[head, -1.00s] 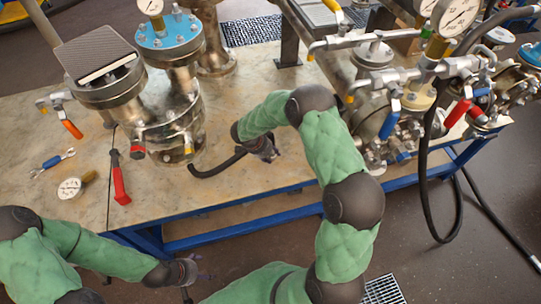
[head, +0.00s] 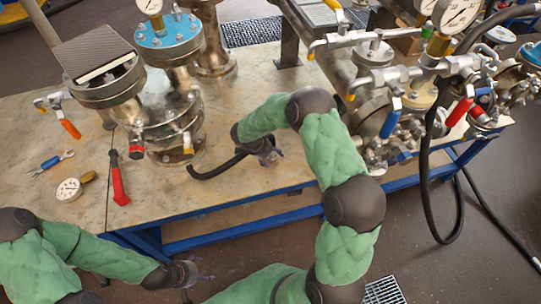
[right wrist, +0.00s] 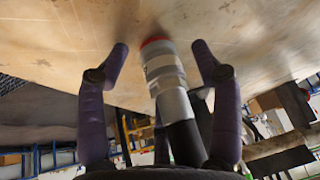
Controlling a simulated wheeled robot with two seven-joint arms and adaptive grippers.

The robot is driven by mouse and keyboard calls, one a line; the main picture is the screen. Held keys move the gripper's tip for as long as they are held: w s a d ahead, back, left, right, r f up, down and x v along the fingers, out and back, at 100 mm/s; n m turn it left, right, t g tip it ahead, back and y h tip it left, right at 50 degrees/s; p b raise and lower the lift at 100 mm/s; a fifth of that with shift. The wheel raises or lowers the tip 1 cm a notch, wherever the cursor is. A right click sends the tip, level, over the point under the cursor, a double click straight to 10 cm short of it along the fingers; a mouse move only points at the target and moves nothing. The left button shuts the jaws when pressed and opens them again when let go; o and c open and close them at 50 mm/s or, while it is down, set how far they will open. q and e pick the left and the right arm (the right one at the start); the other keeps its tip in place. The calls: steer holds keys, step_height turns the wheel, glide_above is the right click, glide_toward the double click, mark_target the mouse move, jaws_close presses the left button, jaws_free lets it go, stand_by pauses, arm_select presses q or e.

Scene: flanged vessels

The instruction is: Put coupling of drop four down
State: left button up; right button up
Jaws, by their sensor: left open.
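My right gripper (head: 275,157) is low over the front part of the table. In the right wrist view its two purple fingers (right wrist: 161,52) stand apart. A silver-grey coupling (right wrist: 165,80) with a red ring at its far end lies between them, with a gap on each side. A black hose (head: 215,171) runs along the tabletop towards this gripper in the head view; the gripper hides the coupling there. I cannot tell whether the coupling touches the table. My left gripper (head: 203,273) is open and empty, in front of the table's edge.
A flanged vessel (head: 175,125) stands left of the right gripper. A red-handled tool (head: 119,180), a loose gauge (head: 69,189) and a wrench (head: 51,163) lie further left. Valves and gauges (head: 400,110) crowd the right side. The tabletop (head: 240,195) by the front edge is clear.

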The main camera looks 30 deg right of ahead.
steer(key=shift+r+p, duration=0.6)
steer(key=shift+p, duration=0.05)
steer(key=p+v, duration=0.4)
steer(key=v, duration=0.8)
steer(key=s+a+f+n+y, duration=0.1)
steer(key=s+a+f, duration=0.1)
steer(key=s+a+f+n+y, duration=0.1)
steer(key=s+a+f+n, duration=0.1)
steer(key=f, duration=0.1)
steer(key=s+a+f+n+g+y, duration=0.1)
steer(key=s+a+f, duration=0.1)
steer(key=f, duration=0.1)
steer(key=shift+s+a+f+n+y, duration=0.2)
steer(key=shift+s+a+n+y, duration=0.1)
steer(key=shift+n, duration=0.1)
steer(key=s+a+f+n+y, duration=0.3)
steer(key=s+a+f+n, duration=0.1)
steer(key=s, duration=0.4)
steer(key=s+a+f+n+t+y, duration=0.1)
steer(key=s+a+f+n, duration=0.3)
steer(key=s, duration=0.5)
steer(key=shift+s+a+f+n+y, duration=0.35)
steer(key=shift+a+n+y, duration=0.65)
steer(key=shift+n, duration=0.4)
